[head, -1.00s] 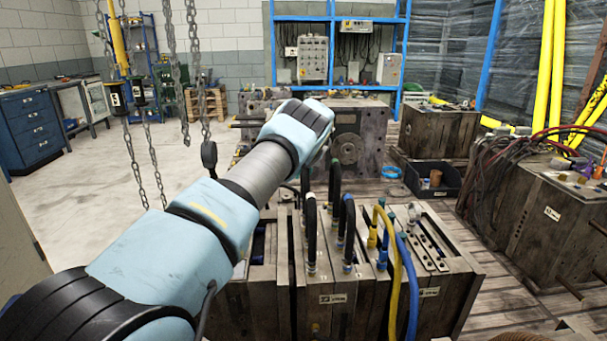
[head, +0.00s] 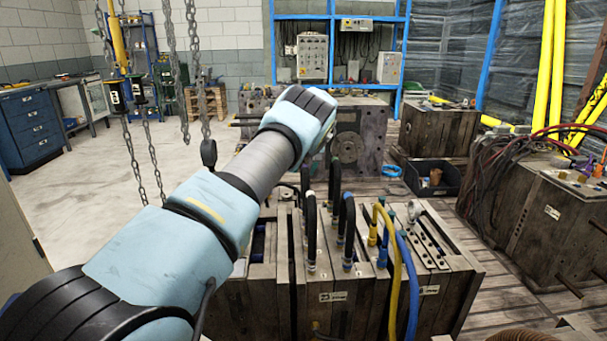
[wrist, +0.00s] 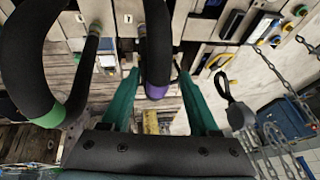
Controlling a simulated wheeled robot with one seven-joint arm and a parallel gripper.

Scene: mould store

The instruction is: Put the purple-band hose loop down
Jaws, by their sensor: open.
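The purple-band hose loop (wrist: 157,50) is a thick black hose with a purple band (wrist: 157,91) at its lower end in the wrist view. It lies between the two teal fingers of my gripper (wrist: 158,73), which are open with a gap on each side of it. In the head view my gripper is hidden behind my own forearm and wrist, and I cannot pick out the purple band there. A second black hose with a green band (wrist: 50,117) curves at the left of the wrist view, close to my gripper.
The mould block (head: 345,297) in front carries several upright black hoses, plus a yellow hose (head: 392,250) and a blue hose (head: 410,285). Chains (head: 145,150) hang at the left. Another mould with cables (head: 540,215) stands at right. The floor (head: 75,200) at left is clear.

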